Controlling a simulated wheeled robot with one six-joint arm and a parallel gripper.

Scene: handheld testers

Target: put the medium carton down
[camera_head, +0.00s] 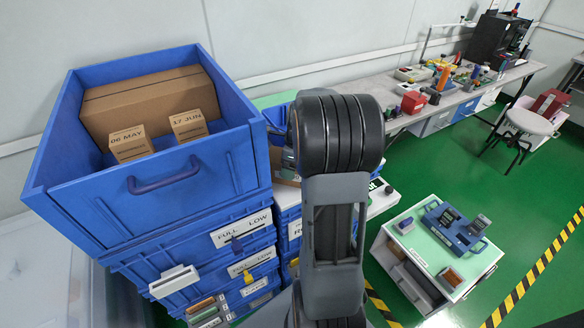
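Three brown cartons are in the open blue crate (215,172) at the left. The largest carton (150,98) is long and lies along the back wall. In front of it are a small carton marked 06 MAY (130,146) and a small carton marked 17 JUN (188,126), apart from each other. I cannot tell which carton, if any, is the medium one. My arm rises through the middle of the picture and covers part of the scene. My gripper is not visible, so I cannot see whether it holds anything.
The crate tops a stack of blue bins with FULL/LOW labels (242,229). At the lower right stands a pale green-topped cart (415,262) with a blue tester tray (432,222). A cluttered grey workbench (455,103) runs along the wall. Green floor is open at right.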

